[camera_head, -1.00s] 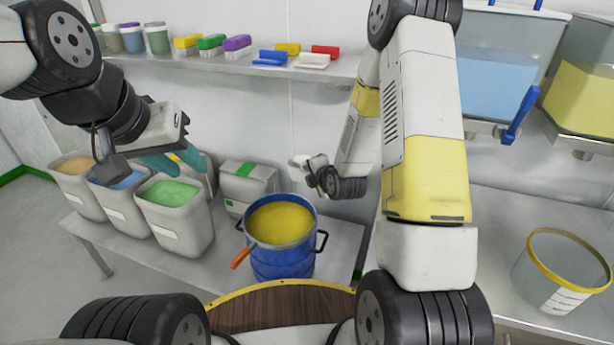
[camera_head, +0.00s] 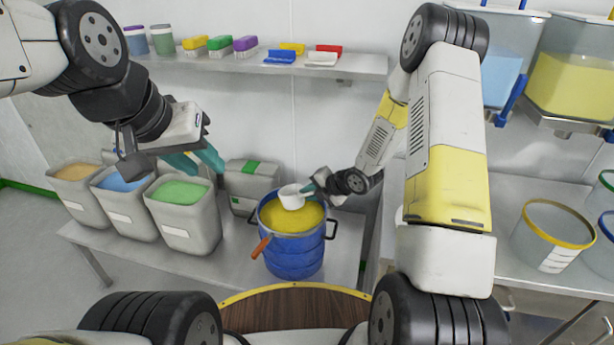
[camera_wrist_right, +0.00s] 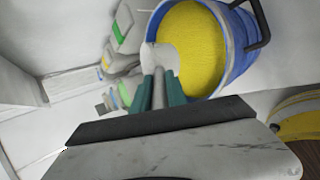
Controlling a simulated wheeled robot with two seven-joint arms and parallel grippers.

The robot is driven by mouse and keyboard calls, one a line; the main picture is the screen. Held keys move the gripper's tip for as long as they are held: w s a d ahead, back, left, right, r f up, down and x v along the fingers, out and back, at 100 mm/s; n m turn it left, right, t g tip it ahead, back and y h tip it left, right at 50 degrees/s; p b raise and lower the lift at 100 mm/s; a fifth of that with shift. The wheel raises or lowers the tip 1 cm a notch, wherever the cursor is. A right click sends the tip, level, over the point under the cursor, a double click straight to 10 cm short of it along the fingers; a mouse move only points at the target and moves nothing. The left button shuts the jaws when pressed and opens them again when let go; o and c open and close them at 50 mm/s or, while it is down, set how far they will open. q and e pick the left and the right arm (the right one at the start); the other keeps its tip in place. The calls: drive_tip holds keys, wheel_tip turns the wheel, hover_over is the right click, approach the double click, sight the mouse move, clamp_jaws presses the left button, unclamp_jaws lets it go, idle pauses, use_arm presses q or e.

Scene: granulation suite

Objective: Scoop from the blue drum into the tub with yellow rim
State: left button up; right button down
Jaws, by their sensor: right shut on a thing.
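The blue drum (camera_head: 293,262) stands on the bench, filled near the top with yellow powder (camera_head: 290,218); an orange handle (camera_head: 260,247) sticks out at its left side. My right gripper (camera_head: 316,190) is shut on a white scoop (camera_head: 292,196), held over the drum's opening at its far side. In the right wrist view the scoop (camera_wrist_right: 160,58) overlaps the yellow powder; I cannot tell if it touches it or holds any. The clear tub with yellow rim (camera_head: 553,237) stands on the right bench. My left gripper (camera_head: 203,160) has teal fingers, apart and empty, above the bins.
Three open bins hold orange, blue and green (camera_head: 180,192) powder left of the drum. A closed grey container with a green label (camera_head: 250,185) stands behind. A blue-rimmed tub (camera_head: 604,240) is beside the yellow-rimmed one. Hoppers hang above the right bench.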

drive_tip(key=shift+w+a+f+g+h, duration=0.5)
drive_tip(key=shift+w+a+f, duration=0.9)
drive_tip(key=shift+f, duration=4.35)
drive_tip(key=shift+t+y, duration=0.5)
drive_tip(key=shift+s+d+r, duration=0.2)
drive_tip(key=shift+d+r, duration=0.05)
drive_tip(key=shift+r, duration=1.4)
drive_tip(key=shift+s+d+r, duration=0.2)
drive_tip(key=shift+d+r, duration=0.05)
drive_tip(key=shift+r, duration=1.35)
drive_tip(key=shift+s+d+r, duration=0.2)
drive_tip(key=shift+d+r, duration=0.05)
drive_tip(key=shift+r, duration=1.4)
drive_tip(key=shift+s+d+r+t+y, duration=0.25)
drive_tip(key=shift+r+t+y, duration=0.15)
drive_tip(key=shift+r, duration=0.25)
drive_tip(key=shift+s+d+r+t+y, duration=0.2)
drive_tip(key=shift+s+r+t+y, duration=0.1)
drive_tip(key=shift+r+t, duration=0.25)
